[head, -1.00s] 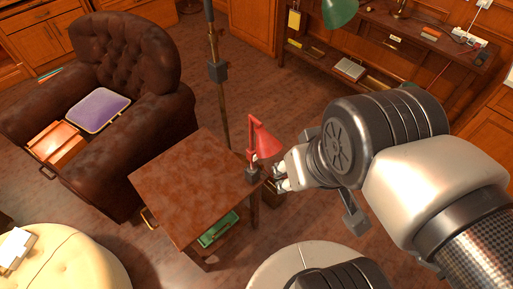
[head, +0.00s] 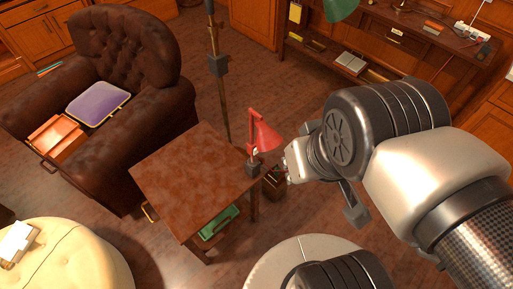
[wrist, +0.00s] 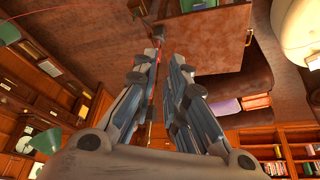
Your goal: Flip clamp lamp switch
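A red clamp lamp (head: 263,135) stands at the right edge of the dark wooden side table (head: 190,175). Its dark clamp block (head: 252,169) sits at the table edge. I cannot make out a switch. My gripper (head: 284,173) is just right of the lamp, beside its lower part; its fingertips are small and partly hidden in the head view. In the wrist view my gripper (wrist: 166,52) shows two fingers apart with nothing clearly held between them. Bits of red show near the left finger, mostly hidden by it. The table (wrist: 210,45) shows beyond the fingers.
A green item (head: 220,224) lies in the table's open lower part. A thin upright pole (head: 222,90) stands behind the table. A brown armchair (head: 125,55) is left, a cream ottoman (head: 75,255) front left.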

